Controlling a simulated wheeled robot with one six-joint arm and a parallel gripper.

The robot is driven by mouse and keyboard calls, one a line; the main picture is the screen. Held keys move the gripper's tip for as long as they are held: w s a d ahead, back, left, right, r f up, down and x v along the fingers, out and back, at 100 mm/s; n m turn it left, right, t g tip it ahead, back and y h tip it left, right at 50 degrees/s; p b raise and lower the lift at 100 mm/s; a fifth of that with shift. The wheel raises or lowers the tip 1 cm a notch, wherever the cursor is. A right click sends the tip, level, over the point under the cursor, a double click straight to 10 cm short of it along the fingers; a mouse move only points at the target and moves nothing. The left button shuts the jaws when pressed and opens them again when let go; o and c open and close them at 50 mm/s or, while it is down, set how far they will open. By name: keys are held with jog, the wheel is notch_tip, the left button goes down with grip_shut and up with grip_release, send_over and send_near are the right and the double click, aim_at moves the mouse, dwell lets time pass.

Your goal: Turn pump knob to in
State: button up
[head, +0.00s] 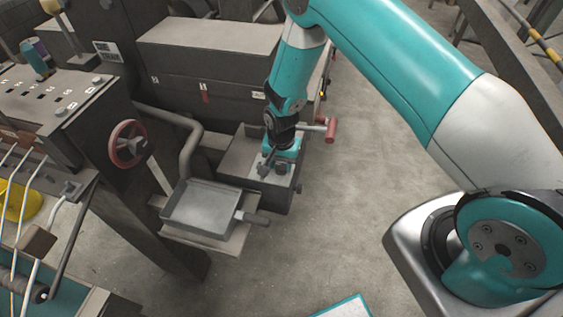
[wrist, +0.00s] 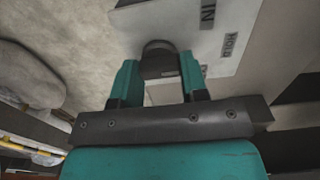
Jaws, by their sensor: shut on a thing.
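The pump knob (wrist: 158,58) is a dark round knob on a pale label plate (wrist: 222,52). The plate shows the words IN and HOLD, with another small label partly hidden beside the knob. My gripper (wrist: 158,72) has its two teal fingers on either side of the knob and is shut on it. The knob's pointing direction cannot be made out. In the head view my gripper (head: 274,164) reaches down onto the top of the low dark pump box (head: 278,199), and hides much of the knob.
A red-ended handle (head: 330,128) sticks out right of my wrist. A metal tray (head: 201,208) stands left of the pump box, with a pipe (head: 190,146) above it. A red handwheel (head: 128,143) is on the machine at left. The floor to the right is clear.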

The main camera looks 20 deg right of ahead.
aim_at(281, 165)
jog(key=shift+n, duration=0.3)
jog(key=n+b, duration=0.3)
jog(key=n, duration=0.1)
jog(key=shift+f, duration=0.1)
jog(key=shift+n+b, duration=1.2)
jog(key=shift+n, duration=1.5)
jog(key=o, duration=0.9)
jog(key=shift+r, duration=0.2)
notch_tip(281, 165, up, 17)
jog(key=b, duration=0.3)
jog(key=shift+r, duration=0.2)
